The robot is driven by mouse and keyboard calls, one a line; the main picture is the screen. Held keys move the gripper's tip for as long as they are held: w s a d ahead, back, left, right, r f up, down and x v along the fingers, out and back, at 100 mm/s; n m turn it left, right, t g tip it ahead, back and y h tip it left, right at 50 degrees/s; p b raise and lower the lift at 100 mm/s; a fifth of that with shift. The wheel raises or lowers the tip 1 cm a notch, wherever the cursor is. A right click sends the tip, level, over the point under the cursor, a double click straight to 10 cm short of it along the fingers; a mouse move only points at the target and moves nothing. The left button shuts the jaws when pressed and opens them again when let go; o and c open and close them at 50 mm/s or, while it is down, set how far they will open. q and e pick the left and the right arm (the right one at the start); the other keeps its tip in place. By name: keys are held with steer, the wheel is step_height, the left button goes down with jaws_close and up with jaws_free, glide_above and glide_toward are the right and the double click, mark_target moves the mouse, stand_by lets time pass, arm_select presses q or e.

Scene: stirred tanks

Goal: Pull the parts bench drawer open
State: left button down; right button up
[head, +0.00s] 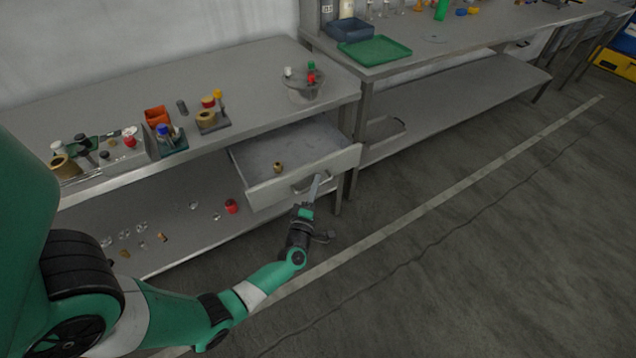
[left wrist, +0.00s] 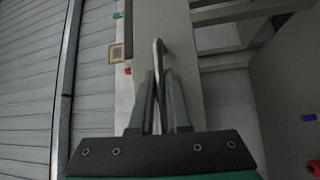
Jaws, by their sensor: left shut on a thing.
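The parts bench drawer (head: 325,165) is part-way out of the grey bench in the head view, with its inside showing. A small brass-coloured part (head: 278,168) lies in it. My left gripper (head: 313,190) is at the drawer's front, its fingers at the handle (head: 300,187). In the left wrist view the two fingers (left wrist: 159,100) are shut on the bar handle (left wrist: 157,60), with the pale drawer front (left wrist: 185,70) behind it. My right gripper is in neither view.
The parts bench top (head: 250,75) holds a grey bowl (head: 304,92), an orange bin (head: 157,117) and small parts. A red part (head: 231,206) and several clear pieces lie on the lower shelf (head: 175,235). A second bench with a green tray (head: 374,50) stands to the right. The floor in front is clear.

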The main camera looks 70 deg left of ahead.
arm_select(q)
steer(key=c, duration=0.9)
jaws_free()
steer(key=p+v, duration=0.2)
steer(key=v, duration=0.9)
steer(key=shift+s+d+p, duration=0.15)
steer(key=shift+d+p, duration=0.1)
steer(key=shift+p, duration=0.15)
steer(key=shift+f, duration=0.1)
